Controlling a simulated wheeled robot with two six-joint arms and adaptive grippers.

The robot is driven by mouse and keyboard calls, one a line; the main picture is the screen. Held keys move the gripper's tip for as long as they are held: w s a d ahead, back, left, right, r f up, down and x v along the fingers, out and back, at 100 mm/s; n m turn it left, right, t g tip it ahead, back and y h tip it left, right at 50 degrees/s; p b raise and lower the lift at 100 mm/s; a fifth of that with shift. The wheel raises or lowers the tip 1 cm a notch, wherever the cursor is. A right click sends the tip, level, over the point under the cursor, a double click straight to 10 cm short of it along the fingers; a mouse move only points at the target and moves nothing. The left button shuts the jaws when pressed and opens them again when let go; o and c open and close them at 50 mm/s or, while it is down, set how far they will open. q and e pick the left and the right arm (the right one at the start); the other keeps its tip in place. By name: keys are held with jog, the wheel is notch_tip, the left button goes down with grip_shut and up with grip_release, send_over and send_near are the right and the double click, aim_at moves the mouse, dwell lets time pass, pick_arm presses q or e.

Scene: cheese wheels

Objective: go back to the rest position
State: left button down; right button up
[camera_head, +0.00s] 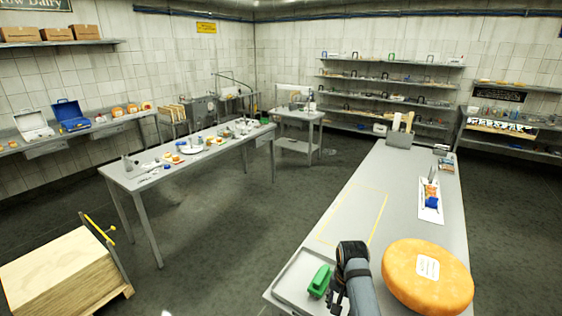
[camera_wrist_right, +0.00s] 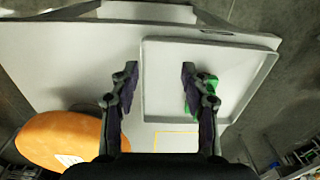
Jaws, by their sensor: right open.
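My right gripper (camera_head: 336,294) hangs over the near end of the right-hand steel table. In the right wrist view its fingers (camera_wrist_right: 159,72) are spread apart with nothing between them. A green block-like object (camera_head: 319,281) lies in a shallow grey tray (camera_head: 287,287) just left of the gripper. In the right wrist view the green object (camera_wrist_right: 212,82) is mostly hidden behind one finger. A large orange cheese wheel (camera_head: 428,282) with a white label lies flat to the right of my forearm, apart from the gripper. My left gripper is not in view.
A yellow outline (camera_head: 383,217) marks a bare area beyond the tray. A white tray (camera_head: 430,212) with small tools lies at the table's right edge. Another table (camera_head: 220,152) stands left, and a wooden stack (camera_head: 60,270) sits on the floor. The aisle between is clear.

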jog(key=s+d+r+n+t+h, duration=0.1)
jog(key=s+d+n+t, duration=0.2)
jog(key=s, duration=0.8)
jog(key=s+d+n, duration=0.4)
jog(key=s, duration=0.6)
notch_tip(320, 180, down, 32)
jog(key=s+d+g+b, duration=0.1)
jog(key=s+d+b, duration=0.15)
jog(key=b, duration=0.45)
pick_arm(q)
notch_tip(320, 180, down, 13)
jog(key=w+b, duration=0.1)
jog(key=b, duration=0.5)
pick_arm(e)
jog(key=s+d+f+g, duration=0.1)
jog(key=s+f, duration=1.7)
jog(key=f, duration=0.5)
jog(key=shift+s+d+f+m, duration=0.15)
jog(key=shift+s+m, duration=0.15)
jog(key=shift+s, duration=0.1)
